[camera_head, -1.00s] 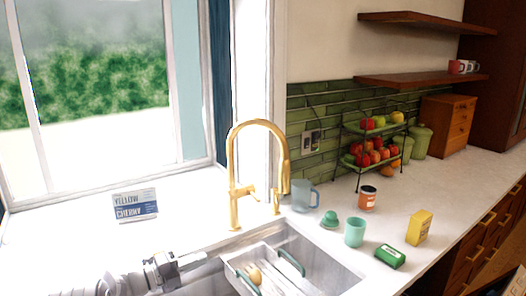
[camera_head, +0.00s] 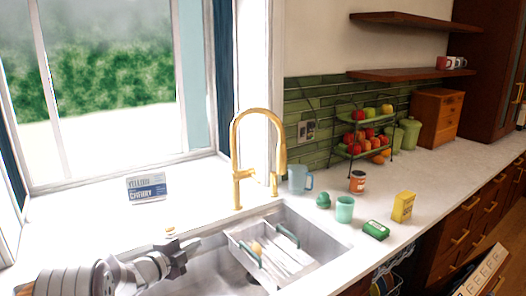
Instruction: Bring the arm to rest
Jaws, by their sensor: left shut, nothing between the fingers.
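My left gripper (camera_head: 180,246) shows at the lower left, at the end of my left arm. It is over the left side of the sink (camera_head: 205,284), with its fingers pointing right toward the tray in the sink. It is shut and empty, touching nothing that I can make out. My right gripper is not in view.
The gold faucet (camera_head: 237,160) stands just behind the sink. A white tray (camera_head: 243,252) with green handles sits in the sink. A blue pitcher (camera_head: 297,179), a mint cup (camera_head: 344,210), a green box (camera_head: 375,230) and a yellow box (camera_head: 403,207) stand on the counter to the right.

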